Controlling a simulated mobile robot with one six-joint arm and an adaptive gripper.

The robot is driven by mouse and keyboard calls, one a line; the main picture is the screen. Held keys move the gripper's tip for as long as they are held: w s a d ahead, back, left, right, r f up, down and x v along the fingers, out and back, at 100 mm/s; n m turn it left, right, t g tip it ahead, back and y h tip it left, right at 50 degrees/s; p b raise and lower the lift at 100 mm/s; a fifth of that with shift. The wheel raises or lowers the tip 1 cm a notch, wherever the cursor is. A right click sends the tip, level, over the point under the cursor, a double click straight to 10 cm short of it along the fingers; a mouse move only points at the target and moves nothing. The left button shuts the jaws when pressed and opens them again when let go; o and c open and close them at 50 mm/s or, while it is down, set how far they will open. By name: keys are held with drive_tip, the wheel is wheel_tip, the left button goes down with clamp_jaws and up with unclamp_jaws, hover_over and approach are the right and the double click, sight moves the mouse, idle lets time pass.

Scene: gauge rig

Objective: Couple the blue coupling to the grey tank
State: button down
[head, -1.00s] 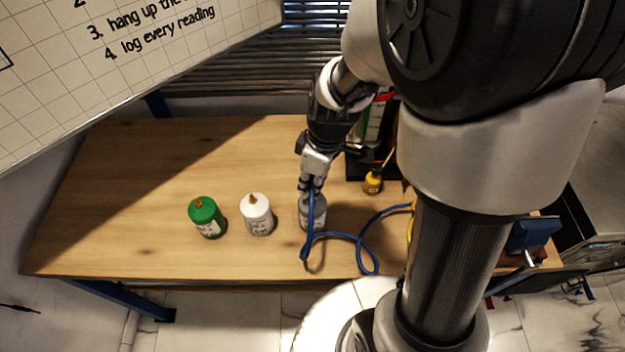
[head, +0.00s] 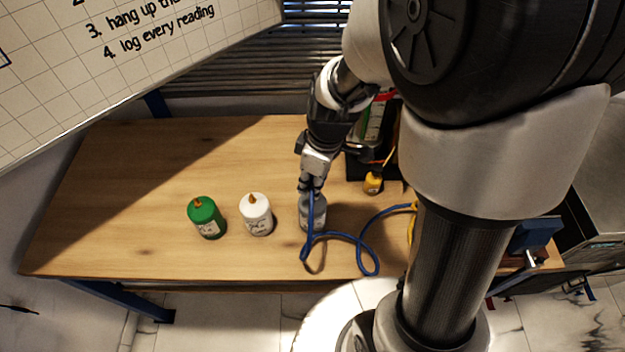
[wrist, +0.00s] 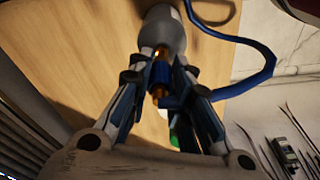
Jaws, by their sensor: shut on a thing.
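The grey tank (head: 318,216) stands upright on the bench below my gripper (head: 307,190). In the wrist view the grey tank (wrist: 165,32) is just beyond the fingertips. My gripper (wrist: 163,68) is shut on the blue coupling (wrist: 160,76), which sits between the fingers at the tank's top. Brass shows between coupling and tank, and at the coupling's near end. The coupling appears in line with the tank's outlet; I cannot tell how far it is seated. In the head view the fingers hide the coupling. Its blue hose (head: 340,237) hangs past the tank and loops across the bench.
A white tank (head: 257,217) and a green tank (head: 207,220) stand to the left of the grey one. The wooden bench (head: 150,180) is clear at left.

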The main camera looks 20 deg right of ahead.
drive_tip(key=shift+f+b, duration=0.9)
drive_tip(key=shift+f, duration=0.2)
drive_tip(key=shift+f, duration=0.2)
idle(0.4)
drive_tip(key=c, duration=1.6)
unclamp_jaws()
drive_tip(key=shift+c, duration=0.2)
drive_tip(key=shift+o, duration=0.4)
drive_tip(key=o, duration=0.5)
